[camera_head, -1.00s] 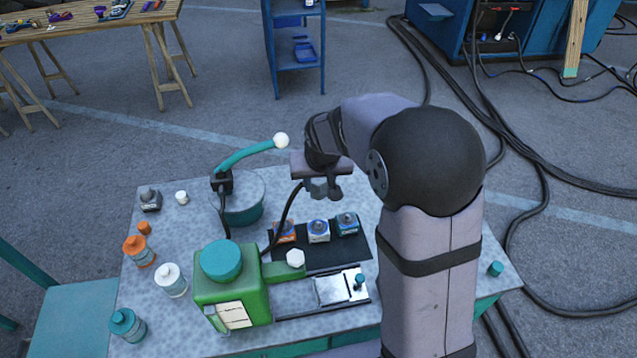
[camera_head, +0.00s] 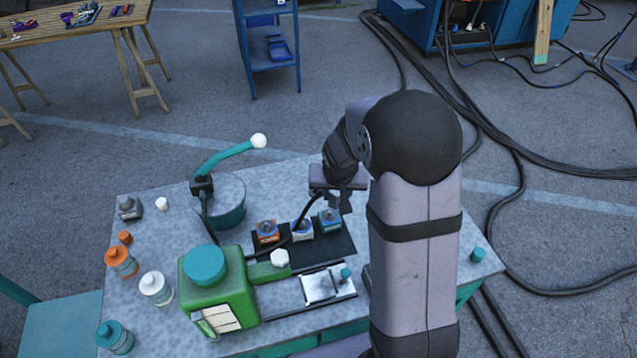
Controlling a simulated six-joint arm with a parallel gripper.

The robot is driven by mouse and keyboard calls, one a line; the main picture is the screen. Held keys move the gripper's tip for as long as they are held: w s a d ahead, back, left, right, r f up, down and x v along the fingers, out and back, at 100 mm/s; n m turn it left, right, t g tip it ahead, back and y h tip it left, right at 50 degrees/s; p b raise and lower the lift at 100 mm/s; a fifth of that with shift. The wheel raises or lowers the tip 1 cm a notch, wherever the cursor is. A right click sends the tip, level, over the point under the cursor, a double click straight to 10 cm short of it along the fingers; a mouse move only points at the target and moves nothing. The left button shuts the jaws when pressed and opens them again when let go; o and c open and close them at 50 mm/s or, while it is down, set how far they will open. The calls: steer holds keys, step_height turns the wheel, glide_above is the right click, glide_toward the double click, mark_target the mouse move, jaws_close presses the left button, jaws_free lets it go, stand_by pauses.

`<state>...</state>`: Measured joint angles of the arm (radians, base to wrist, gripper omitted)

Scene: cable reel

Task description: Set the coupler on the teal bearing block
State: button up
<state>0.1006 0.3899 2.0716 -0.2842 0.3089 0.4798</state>
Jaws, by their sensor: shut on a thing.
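The teal bearing block (camera_head: 330,218) sits at the right end of a row of three on a black mat (camera_head: 335,245); an orange block (camera_head: 266,232) and a white block (camera_head: 302,230) stand to its left. My gripper (camera_head: 342,202) points down, just above and slightly right of the teal block, with its lower part close to it in the picture. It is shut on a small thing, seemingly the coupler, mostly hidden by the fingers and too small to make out. A black cable (camera_head: 300,228) rises from near the green machine to the gripper.
A green machine (camera_head: 222,295) with a teal cap stands in front left. A teal drum (camera_head: 228,215) with a long white-knobbed lever (camera_head: 258,141) stands behind left. A metal slide plate (camera_head: 328,285) lies in front. Several bottles line the left table edge. The table's right side is mostly clear.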

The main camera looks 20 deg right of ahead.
mark_target(330, 212)
steer(key=shift+w+a+f+n, duration=0.2)
steer(key=shift+w+f+n, duration=0.15)
steer(key=shift+w, duration=0.3)
steer(key=shift+w+a+r+n+y, duration=0.1)
steer(key=shift+w+r+n+y, duration=0.2)
steer(key=shift+n, duration=0.25)
steer(key=shift+w+r+n+y, duration=0.1)
steer(key=shift+w+n+y, duration=0.1)
steer(key=shift+w+n, duration=0.25)
steer(key=shift+f, duration=0.3)
steer(key=shift+f+b, duration=3.3)
steer(key=shift+f, duration=0.6)
steer(key=o, duration=1.3)
